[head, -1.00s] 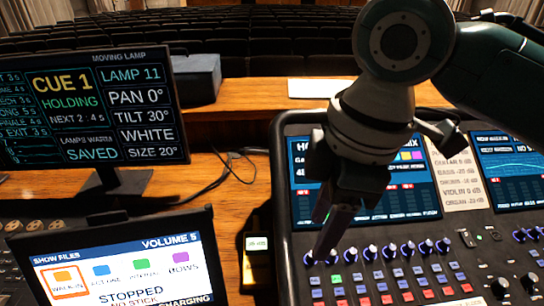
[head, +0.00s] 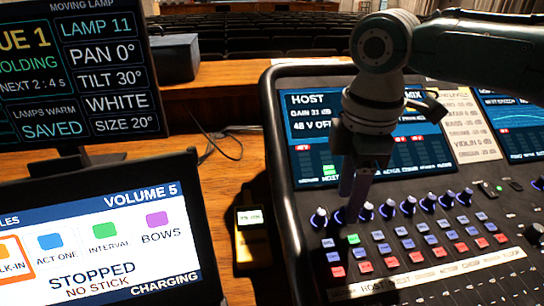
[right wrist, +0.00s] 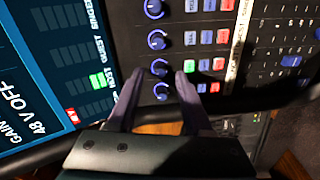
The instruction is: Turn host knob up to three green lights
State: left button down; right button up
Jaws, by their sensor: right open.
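The desk screen (head: 312,112) reads HOST, gain about 31 dB and 48 V OFF. Below it runs a row of blue-ringed knobs. The host knob (head: 319,216) appears to be the leftmost. My right gripper (head: 347,216) points down at the left end of this row. In the right wrist view the open gripper (right wrist: 158,74) has its fingers on either side of the lowest knob (right wrist: 161,91), with no visible grip on it. A green lit patch (right wrist: 97,81) shows on the meter nearby, apparently two lights; it also shows in the head view (head: 329,170). My left gripper is out of view.
Other knobs (head: 408,205) and rows of blue, green and red buttons lie close to the right. A show-files tablet (head: 120,235), a cue monitor (head: 85,70) and a small yellow-lit device (head: 249,240) stand left of the desk. Bare wood (head: 215,180) lies between.

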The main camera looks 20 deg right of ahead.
jog(key=shift+f, duration=0.95)
grip_shut()
